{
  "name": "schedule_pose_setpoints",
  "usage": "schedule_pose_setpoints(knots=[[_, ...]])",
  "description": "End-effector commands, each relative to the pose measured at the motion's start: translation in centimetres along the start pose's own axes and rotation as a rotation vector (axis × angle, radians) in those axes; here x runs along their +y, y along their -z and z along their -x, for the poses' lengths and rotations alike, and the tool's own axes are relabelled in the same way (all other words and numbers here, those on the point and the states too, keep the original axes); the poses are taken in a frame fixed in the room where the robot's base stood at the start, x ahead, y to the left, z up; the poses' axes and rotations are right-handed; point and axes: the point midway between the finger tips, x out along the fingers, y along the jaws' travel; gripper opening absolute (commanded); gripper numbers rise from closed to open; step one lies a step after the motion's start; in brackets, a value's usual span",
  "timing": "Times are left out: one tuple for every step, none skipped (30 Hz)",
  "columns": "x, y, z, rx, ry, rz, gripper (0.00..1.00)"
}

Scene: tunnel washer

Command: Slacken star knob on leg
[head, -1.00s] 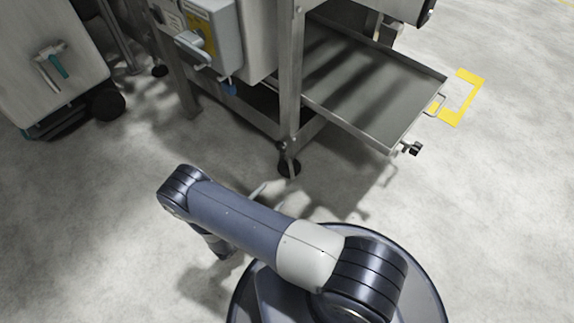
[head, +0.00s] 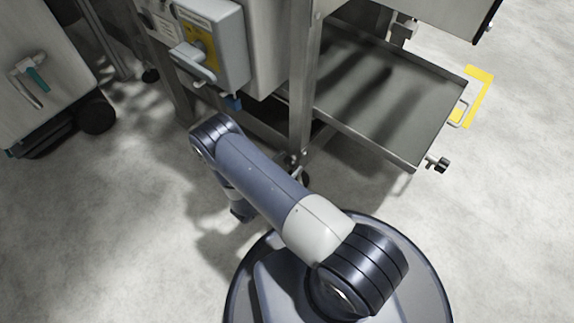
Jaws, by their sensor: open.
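The machine's front steel leg (head: 303,90) runs down just beyond my arm. A small fitting (head: 292,160) low on this leg shows just above my arm's edge; it may be the star knob, but it is too small and partly covered to tell its shape. The dark foot (head: 304,177) of the leg is partly hidden by my arm. My gripper is hidden beneath and behind my own arm, whose wrist part points down to the left of the leg.
A shallow steel tray (head: 390,95) sticks out to the right of the leg, with a black knob (head: 439,164) at its near corner. A grey switch box (head: 210,45) with a handle is up left. A wheeled cart (head: 45,80) stands far left.

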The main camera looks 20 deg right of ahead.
Motion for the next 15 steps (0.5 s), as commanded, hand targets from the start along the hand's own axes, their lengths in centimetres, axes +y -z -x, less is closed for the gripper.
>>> schedule_pose_setpoints(knots=[[-0.03, 0.02, -0.2, 0.0, 0.001, 0.0, 0.64], [-0.03, 0.0, -0.25, 0.0, 0.001, 0.0, 0.64], [-0.02, -0.01, -0.29, 0.0, 0.001, 0.0, 0.64], [-0.01, -0.02, -0.31, 0.0, 0.001, 0.0, 0.64], [-0.01, -0.03, -0.31, 0.0, 0.0, 0.0, 0.64], [0.0, -0.04, -0.3, 0.0, 0.0, 0.0, 0.64], [0.0, -0.04, -0.3, 0.0, 0.0, 0.0, 0.64], [0.0, -0.04, -0.29, 0.0, 0.0, 0.0, 0.64], [0.01, -0.04, -0.29, 0.0, 0.0, 0.0, 0.64], [0.01, -0.04, -0.29, 0.0, 0.0, 0.0, 0.64], [0.01, -0.04, -0.28, 0.0, 0.0, 0.0, 0.61], [0.01, -0.04, -0.28, 0.0, 0.0, 0.0, 0.58], [0.01, -0.04, -0.28, 0.0, 0.0, 0.0, 0.55], [0.01, -0.04, -0.28, 0.0, 0.0, 0.0, 0.53], [0.01, -0.03, -0.27, 0.0, 0.0, 0.0, 0.5]])
